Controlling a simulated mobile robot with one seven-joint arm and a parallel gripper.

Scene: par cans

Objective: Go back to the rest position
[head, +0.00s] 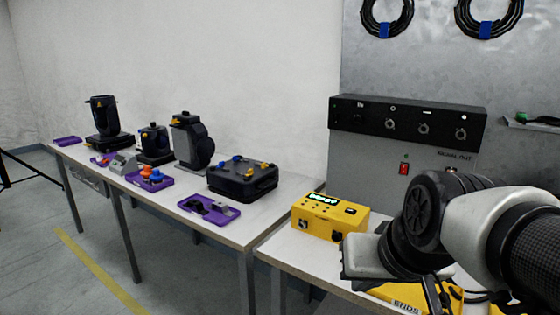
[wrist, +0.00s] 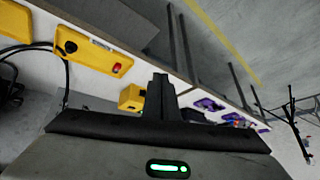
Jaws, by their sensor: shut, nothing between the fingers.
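My arm reaches in from the right edge of the head view and bends over the right-hand bench (head: 290,245). Its wrist end hangs low in front of the grey cabinet; the fingertips cannot be made out there. In the wrist view, my gripper (wrist: 161,82) is shut and empty, its dark fingers together above a grey body with a green light. A yellow box with a lit display (head: 328,216) stands on the bench, left of my wrist. A yellow unit marked "ENDS" (head: 408,304) lies below my arm, partly hidden by it.
A grey cabinet with a black control panel (head: 408,122) stands behind my arm. The long left-hand table (head: 165,202) holds black lamp units, a black case (head: 243,178) and purple trays (head: 208,210). Cables hang on the back wall. Open floor (head: 40,240) lies at the left.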

